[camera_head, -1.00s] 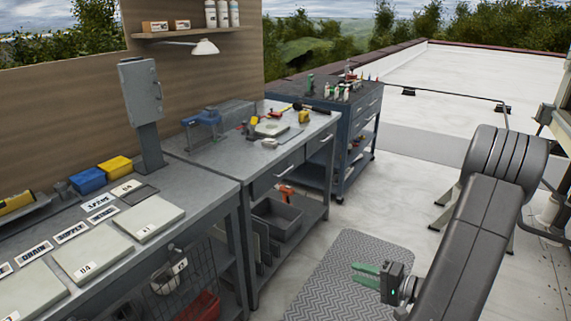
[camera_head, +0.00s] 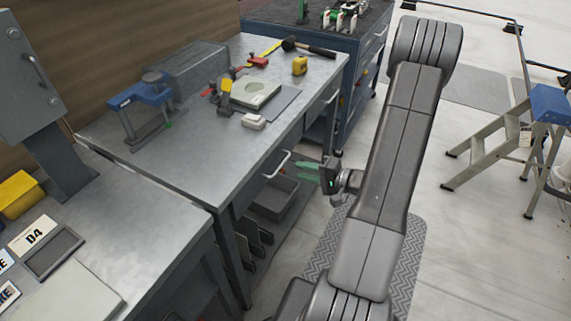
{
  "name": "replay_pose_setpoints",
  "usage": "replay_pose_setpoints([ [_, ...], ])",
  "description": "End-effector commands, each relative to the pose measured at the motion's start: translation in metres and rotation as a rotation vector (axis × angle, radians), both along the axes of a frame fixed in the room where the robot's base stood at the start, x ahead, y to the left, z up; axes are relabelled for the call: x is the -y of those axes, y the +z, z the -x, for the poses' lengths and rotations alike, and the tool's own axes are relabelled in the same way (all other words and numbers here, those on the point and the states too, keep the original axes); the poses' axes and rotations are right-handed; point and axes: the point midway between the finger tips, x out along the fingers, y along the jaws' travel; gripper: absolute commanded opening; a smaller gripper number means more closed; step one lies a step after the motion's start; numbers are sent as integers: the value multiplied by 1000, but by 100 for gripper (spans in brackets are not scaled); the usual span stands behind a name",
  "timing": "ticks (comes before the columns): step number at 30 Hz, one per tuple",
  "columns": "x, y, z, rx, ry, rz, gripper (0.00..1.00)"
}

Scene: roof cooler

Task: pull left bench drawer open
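The workbench (camera_head: 205,180) has a grey steel top and two drawers under its front edge. The left drawer (camera_head: 255,182) looks shut, with its front flush under the top. Its pale bar handle (camera_head: 277,165) shows clearly. The right drawer's handle (camera_head: 331,97) is farther along the bench. My gripper (camera_head: 298,171) has green fingers and is just right of the left drawer's handle, pointing towards the bench. The fingers are spread with nothing between them. A small gap shows between fingertips and handle; the exact distance is hard to judge.
A grey bin (camera_head: 273,200) sits on the bench's lower shelf, below my gripper. A blue tool cart (camera_head: 325,45) stands beyond the bench. A patterned mat (camera_head: 405,270) lies on the floor. A step stool (camera_head: 500,140) stands at the right. The floor between is clear.

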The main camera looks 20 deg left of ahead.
Motion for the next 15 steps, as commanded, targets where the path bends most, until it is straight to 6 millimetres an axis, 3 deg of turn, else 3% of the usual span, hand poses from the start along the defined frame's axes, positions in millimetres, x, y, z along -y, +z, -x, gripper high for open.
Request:
replay_pose_setpoints([
  [7, -43, -8, -2, -2, 4, 0, 30],
  [15, -63, -13, -4, -1, 1, 0, 30],
])
